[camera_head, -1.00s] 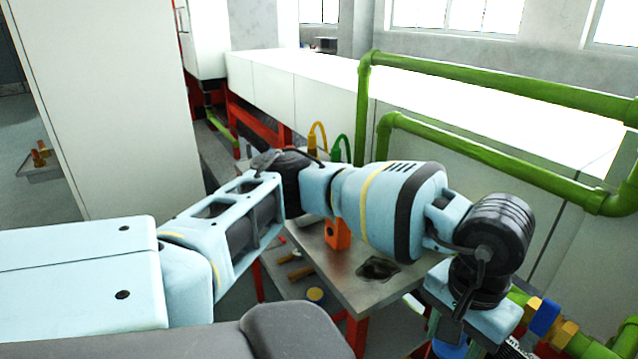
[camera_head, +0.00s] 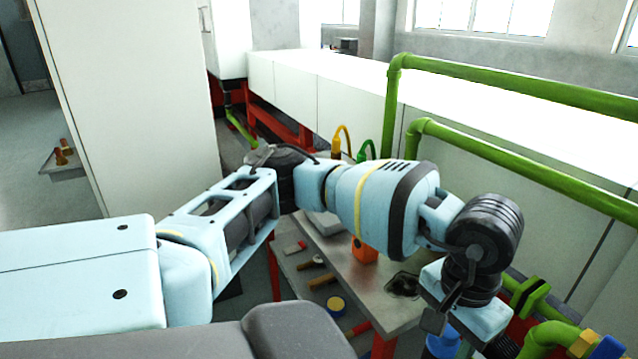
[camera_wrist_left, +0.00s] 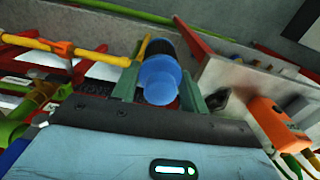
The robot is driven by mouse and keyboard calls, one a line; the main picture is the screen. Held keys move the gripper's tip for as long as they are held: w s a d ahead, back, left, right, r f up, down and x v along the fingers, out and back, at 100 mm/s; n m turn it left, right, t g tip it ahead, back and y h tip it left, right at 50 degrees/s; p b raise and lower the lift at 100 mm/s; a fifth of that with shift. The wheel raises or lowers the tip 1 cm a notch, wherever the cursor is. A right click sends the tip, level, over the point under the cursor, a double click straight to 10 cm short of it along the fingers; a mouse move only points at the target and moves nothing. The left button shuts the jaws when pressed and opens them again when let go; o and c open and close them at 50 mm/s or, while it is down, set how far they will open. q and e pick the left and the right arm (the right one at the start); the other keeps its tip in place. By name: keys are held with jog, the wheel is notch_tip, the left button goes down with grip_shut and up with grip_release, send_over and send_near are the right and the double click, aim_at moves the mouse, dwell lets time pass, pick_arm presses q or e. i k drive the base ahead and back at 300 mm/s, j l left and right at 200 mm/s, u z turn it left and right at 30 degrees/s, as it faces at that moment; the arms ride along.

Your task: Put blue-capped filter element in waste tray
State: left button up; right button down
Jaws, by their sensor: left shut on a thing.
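The blue-capped filter element (camera_wrist_left: 160,82) is between the green fingers of my left gripper (camera_wrist_left: 158,70) in the left wrist view. Its blue cap faces the camera and a dark body shows beyond it. The gripper is shut on it. In the head view the blue cap (camera_head: 443,344) shows at the bottom edge, below my left wrist; most of the gripper is out of frame. A shallow grey tray (camera_head: 66,172) with orange-brown pieces stands at the far left; I cannot tell whether it is the waste tray. My right gripper is not in view.
A metal bench (camera_head: 372,305) stands beyond my left arm, with an orange device (camera_head: 364,249) and a dark item (camera_head: 404,285) on it. Tools lie on a lower shelf (camera_head: 300,275). Green pipes (camera_head: 520,82) run along the right. A tall white cabinet (camera_head: 130,100) stands at left.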

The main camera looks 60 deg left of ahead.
aim_at(334, 217)
jog(key=j+u, duration=0.3)
jog(key=j, duration=0.35)
jog(key=i+j+u, duration=0.15)
jog(key=j+u, duration=0.15)
jog(key=j, duration=0.35)
jog(key=i, duration=0.5)
